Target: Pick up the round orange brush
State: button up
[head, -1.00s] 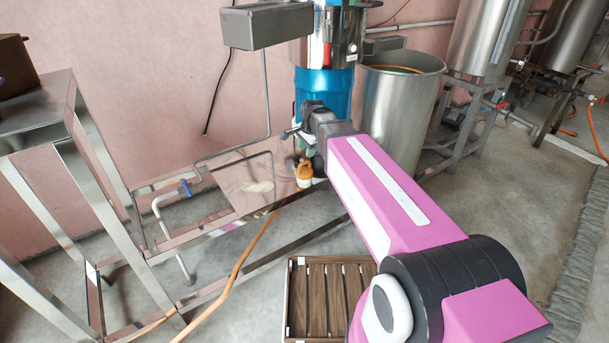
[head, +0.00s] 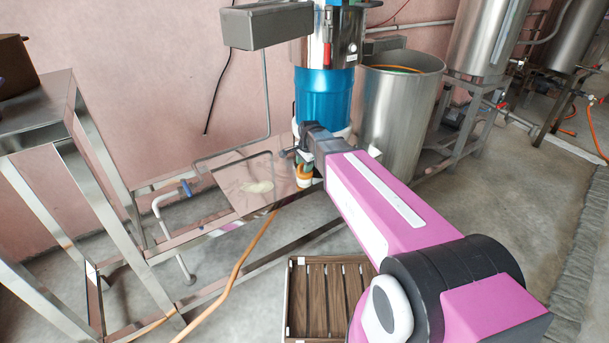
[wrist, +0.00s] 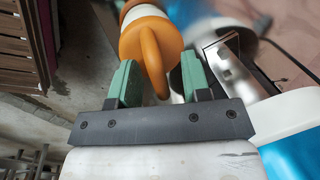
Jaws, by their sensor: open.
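The round orange brush (head: 304,182) sits on the low steel stand near the blue barrel, with white at its base, and is partly hidden by my gripper in the head view. In the wrist view the brush (wrist: 150,42) is an orange body with a curved ridge or handle pointing toward my gripper. My gripper (wrist: 158,66) is open, and its green fingers stand on either side of that orange handle. I cannot tell whether either finger touches it. In the head view my gripper (head: 300,160) is just above the brush.
The blue barrel (head: 323,95) stands right behind my gripper, with a steel vat (head: 405,110) to its right. The low steel stand (head: 225,222) has a blue-handled tap and an orange hose (head: 245,260). A slatted wooden crate (head: 290,300) lies on the floor in front.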

jog(key=shift+c, duration=0.3)
grip_shut()
jog(key=shift+r, duration=0.2)
jog(key=shift+r, duration=0.6)
notch_tip(320, 180, up, 2)
jog(key=shift+r, duration=0.25)
jog(key=s+a+r, duration=0.4)
jog(key=a+r, duration=0.3)
jog(key=a, duration=0.4)
